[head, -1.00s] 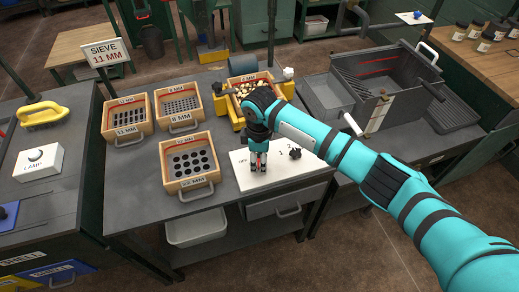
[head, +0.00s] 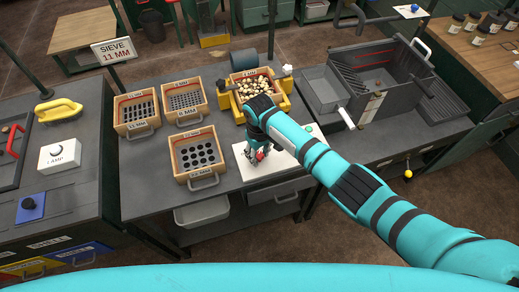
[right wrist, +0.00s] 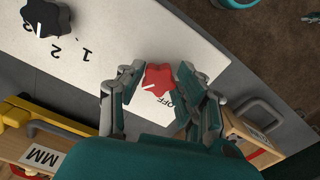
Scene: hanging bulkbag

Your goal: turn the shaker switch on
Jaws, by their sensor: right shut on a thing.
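A red star-shaped knob (right wrist: 159,78) with a white pointer stands on a white panel (right wrist: 120,40). Lettering "OFF" shows beside it in the right wrist view, partly covered. My right gripper (head: 257,158) reaches down to the panel on the middle bench. Its fingers (right wrist: 160,84) are on both sides of the red knob and shut on it. A black knob (right wrist: 45,18) marked "1" and "2" is farther along the same panel. In the head view my arm covers much of the panel. My left gripper is not in view.
A yellow-sided shaker (head: 255,88) holding a tray of pale lumps stands behind the panel. Wooden-framed sieves, such as the front one (head: 198,155), lie to its left. A grey metal bin (head: 380,75) stands to the right.

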